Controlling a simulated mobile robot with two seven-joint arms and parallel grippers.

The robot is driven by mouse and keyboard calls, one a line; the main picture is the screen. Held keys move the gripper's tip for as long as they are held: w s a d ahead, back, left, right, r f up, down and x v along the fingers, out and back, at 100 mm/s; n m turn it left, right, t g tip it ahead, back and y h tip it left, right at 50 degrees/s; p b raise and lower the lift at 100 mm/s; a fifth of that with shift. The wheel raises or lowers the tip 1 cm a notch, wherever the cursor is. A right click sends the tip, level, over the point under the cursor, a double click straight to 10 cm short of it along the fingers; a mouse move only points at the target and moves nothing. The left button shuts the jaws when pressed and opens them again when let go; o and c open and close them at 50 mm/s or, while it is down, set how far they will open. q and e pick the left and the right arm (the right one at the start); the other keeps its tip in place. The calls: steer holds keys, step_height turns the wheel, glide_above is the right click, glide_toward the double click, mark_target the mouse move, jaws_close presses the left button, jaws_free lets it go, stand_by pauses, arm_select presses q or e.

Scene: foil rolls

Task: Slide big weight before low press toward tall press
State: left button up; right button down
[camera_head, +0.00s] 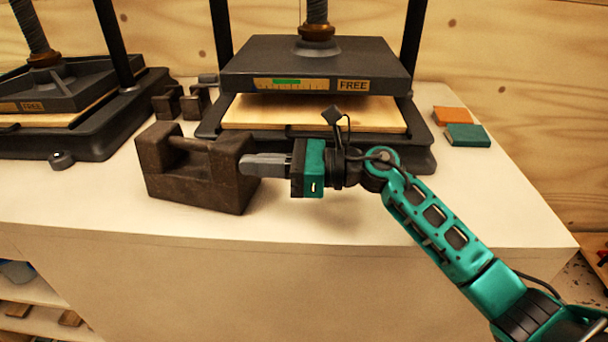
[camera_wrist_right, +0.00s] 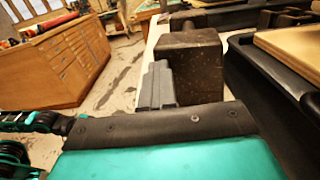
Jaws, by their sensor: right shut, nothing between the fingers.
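The big weight (camera_head: 190,182), a dark brown iron block with a bar handle, stands on the white table near its front edge. It is in front of the gap between the two presses and the left part of the middle press (camera_head: 310,65). The other press (camera_head: 60,90) stands at the left, cut off by the picture edge. My right gripper (camera_head: 246,165) is shut and empty, its fingertips at the weight's right side, seemingly touching it. In the wrist view the shut fingers (camera_wrist_right: 157,85) point at the weight (camera_wrist_right: 192,62). My left gripper is out of view.
Smaller dark weights (camera_head: 182,102) stand between the presses. An orange block (camera_head: 453,116) and a green block (camera_head: 468,135) lie right of the middle press. A small round knob (camera_head: 62,159) is by the left press. The table's front left is clear.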

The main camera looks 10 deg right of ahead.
mark_target(175, 168)
arm_select(q)
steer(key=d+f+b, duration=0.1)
steer(key=b, duration=0.1)
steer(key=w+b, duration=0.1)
steer(key=b, duration=0.1)
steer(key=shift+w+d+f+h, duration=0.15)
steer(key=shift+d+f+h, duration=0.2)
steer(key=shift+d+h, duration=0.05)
arm_select(e)
steer(key=x, duration=1.6)
steer(key=shift+a+r, duration=0.15)
steer(key=shift+a, duration=0.25)
steer(key=shift+w, duration=0.15)
